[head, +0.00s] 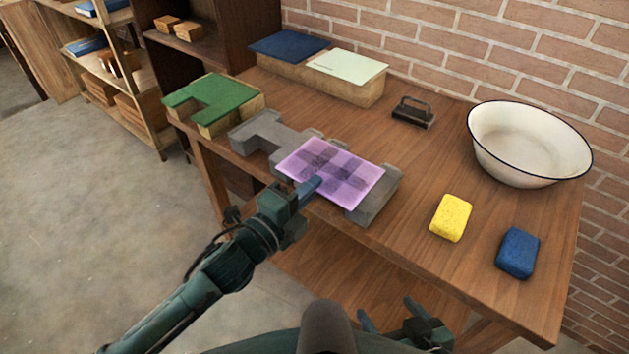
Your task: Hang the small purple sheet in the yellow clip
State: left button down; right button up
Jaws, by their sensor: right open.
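The small purple sheet (345,172), translucent with a darker pattern, lies flat over a grey block (371,208) near the table's front edge. My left gripper (310,187) reaches in from the lower left, its finger at the sheet's front left edge and overlapping it in the picture. Whether its jaws are closed on the sheet cannot be told. My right gripper (392,322) is open and apart from the sheet, low at the bottom of the view in front of the table. No yellow clip shows in this view.
Another grey block (264,132) and a green-topped block (213,99) stand left of the sheet. A long block with blue (288,46) and pale green (346,67) tops stands behind. A black-handled tool (412,113), white basin (528,146), yellow sponge (451,218) and blue sponge (518,252) are right.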

pick_arm(q)
jog(key=v, duration=1.5)
jog(key=shift+r, duration=0.1)
dwell(0.4)
